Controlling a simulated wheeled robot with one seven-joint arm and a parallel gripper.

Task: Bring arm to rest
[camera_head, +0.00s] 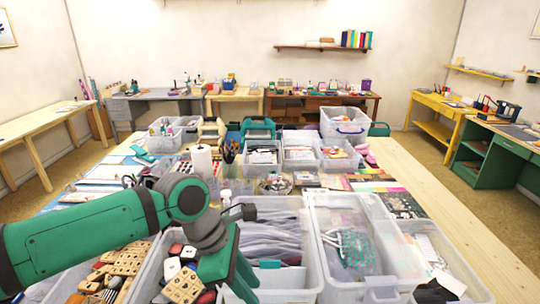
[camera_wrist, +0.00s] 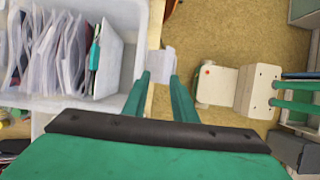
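My gripper (camera_head: 234,288) hangs low at the front of the crowded table, over the front-left clear bins. In the wrist view, the two green fingers of my gripper (camera_wrist: 160,76) stand apart, with floor showing between them. A small pale grey piece (camera_wrist: 167,60) shows at or beyond the fingertips; I cannot tell how far off it is. My arm (camera_head: 90,236) reaches in from the left and bends down at the wrist.
A clear bin of plastic sleeves (camera_head: 270,225) stands beside the gripper, and its sleeves (camera_wrist: 75,50) fill the wrist view's upper left. Wooden stamps (camera_head: 128,262) lie left of the gripper. A lidded clear box (camera_head: 345,240) stands right. The table's right edge strip (camera_head: 440,205) is bare.

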